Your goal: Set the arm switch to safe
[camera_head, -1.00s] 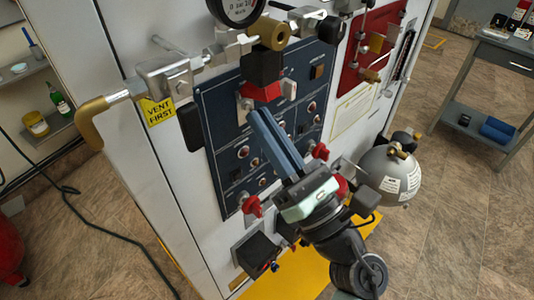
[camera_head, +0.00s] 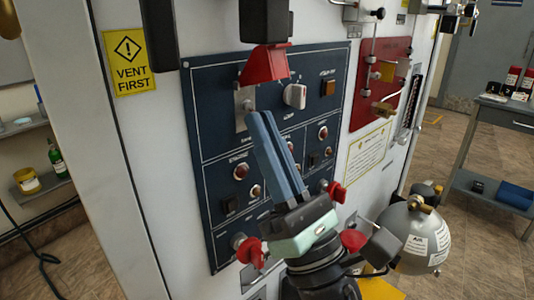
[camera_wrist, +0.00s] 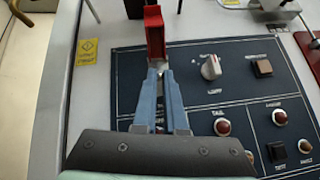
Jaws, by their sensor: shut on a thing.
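The dark blue control panel (camera_head: 215,85) is on the front of a white cabinet. The red switch guard (camera_head: 265,66) is raised above a metal plate (camera_head: 244,108); the guard also shows at the top of the wrist view (camera_wrist: 155,32). My gripper (camera_head: 259,122) points up at the plate just below the guard. In the wrist view my gripper's blue fingers (camera_wrist: 158,78) close together at the arm switch under the guard. The fingers mostly hide the switch lever, so I cannot tell its position.
A white rotary knob (camera_head: 295,95) and an orange square button (camera_head: 328,88) sit right of the switch. A dark block (camera_head: 265,22) hangs above the guard.

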